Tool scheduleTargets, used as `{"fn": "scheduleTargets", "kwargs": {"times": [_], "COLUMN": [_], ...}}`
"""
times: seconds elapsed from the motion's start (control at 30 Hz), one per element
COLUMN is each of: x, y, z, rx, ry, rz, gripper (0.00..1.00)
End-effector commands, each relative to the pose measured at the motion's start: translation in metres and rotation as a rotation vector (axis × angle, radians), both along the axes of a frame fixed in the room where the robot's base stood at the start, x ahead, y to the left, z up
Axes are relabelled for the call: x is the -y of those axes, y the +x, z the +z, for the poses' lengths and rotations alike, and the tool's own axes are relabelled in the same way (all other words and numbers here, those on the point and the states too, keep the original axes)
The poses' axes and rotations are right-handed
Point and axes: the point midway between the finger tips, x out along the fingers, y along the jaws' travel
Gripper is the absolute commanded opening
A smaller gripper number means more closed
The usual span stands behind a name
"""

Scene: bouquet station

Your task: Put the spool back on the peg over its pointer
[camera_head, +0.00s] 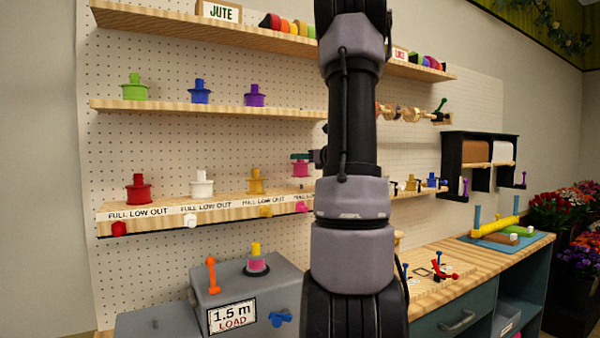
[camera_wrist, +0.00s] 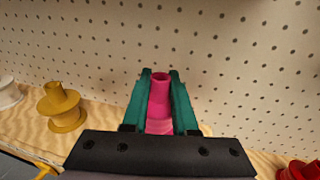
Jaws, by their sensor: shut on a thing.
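The pink spool (camera_head: 300,171) is upright over the lower pegboard shelf, right of the yellow spool (camera_head: 257,181). My gripper (camera_head: 300,157) is shut on its narrow upper neck. In the wrist view the green fingers flank the pink spool (camera_wrist: 159,98), and its lower part is partly hidden by my gripper. A pink pointer (camera_head: 301,207) sits on the shelf's front edge, roughly below the spool. I cannot tell whether the spool is seated on its peg or just above it; the peg is hidden.
White (camera_head: 202,184) and red (camera_head: 138,189) spools stand further left on the shelf (camera_head: 165,213). In the wrist view, the yellow spool (camera_wrist: 62,107) is left of my gripper and a red object (camera_wrist: 299,171) is at lower right. A grey load box (camera_head: 245,290) stands below.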

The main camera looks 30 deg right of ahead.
Motion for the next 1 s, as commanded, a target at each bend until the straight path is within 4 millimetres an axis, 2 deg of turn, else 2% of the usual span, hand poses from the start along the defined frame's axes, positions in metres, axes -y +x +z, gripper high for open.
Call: {"fn": "scheduleTargets", "kwargs": {"times": [0.3, 0.7, 0.73, 0.8, 1.0], "x": [0.001, 0.0, 0.0, 0.0, 0.0], "y": [0.0, 0.0, 0.0, 0.0, 0.0], "z": [-0.038, -0.043, -0.043, -0.043, -0.043], "rx": [0.0, 0.0, 0.0, 0.0, 0.0], "ry": [0.001, 0.0, 0.0, -0.001, -0.001], "rz": [-0.001, -0.001, -0.001, -0.001, -0.001], "gripper": [0.0, 0.0, 0.3, 0.57, 0.57]}}
